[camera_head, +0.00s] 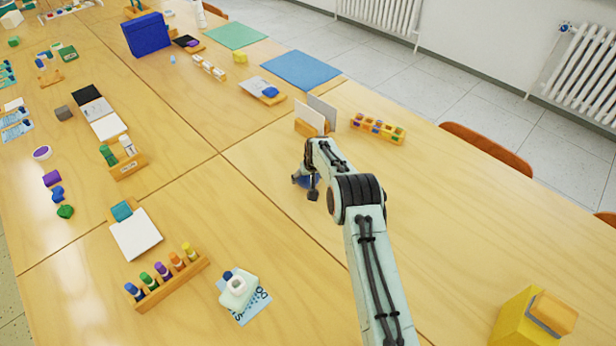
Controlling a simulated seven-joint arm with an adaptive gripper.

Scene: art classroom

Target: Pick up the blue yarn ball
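A blue rounded thing (309,183), which looks like the blue yarn ball, lies on the wooden table near the middle of the view. My gripper (308,187) is down at it, with dark fingers showing on its left and front sides. The gripper and wrist hide much of the ball. I cannot tell whether the fingers touch it or are closed on it. The ball appears to be on or just above the tabletop.
An upright card holder (310,121) stands just behind my gripper, and a wooden block tray (377,128) is behind right. A yellow box (529,318) is front right.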

